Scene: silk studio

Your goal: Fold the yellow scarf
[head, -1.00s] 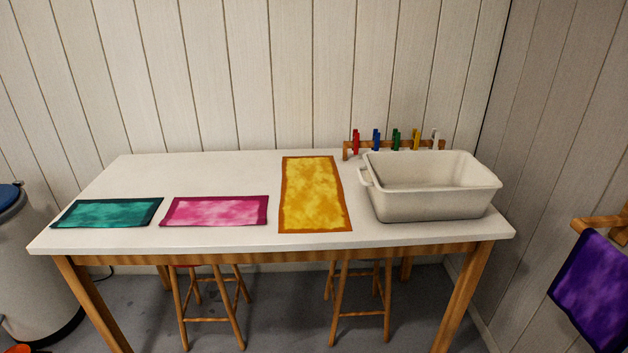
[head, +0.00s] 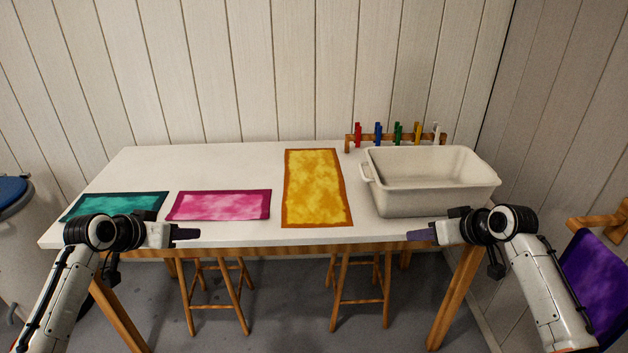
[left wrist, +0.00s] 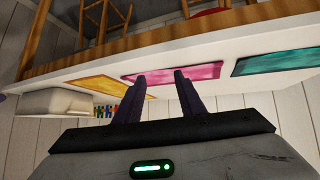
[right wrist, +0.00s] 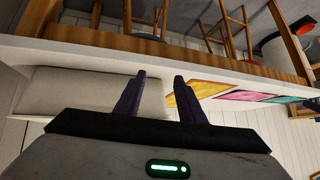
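The yellow scarf (head: 314,187) lies flat and spread out on the white table, its long side running from back to front, with an orange-brown border. It also shows in the left wrist view (left wrist: 108,87) and in the right wrist view (right wrist: 190,98). My left gripper (head: 198,234) is at the table's front edge, left of the scarf and in front of the pink cloth. In the left wrist view its fingers (left wrist: 157,78) stand apart with nothing between them. My right gripper (head: 410,236) is at the front edge, right of the scarf. Its fingers (right wrist: 160,78) are apart and empty.
A pink cloth (head: 220,205) and a teal cloth (head: 118,204) lie flat left of the scarf. A white basin (head: 430,196) stands close on its right. Behind is a rack of coloured pegs (head: 397,136). A purple cloth (head: 598,280) hangs at right. The back left tabletop (head: 200,168) is clear.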

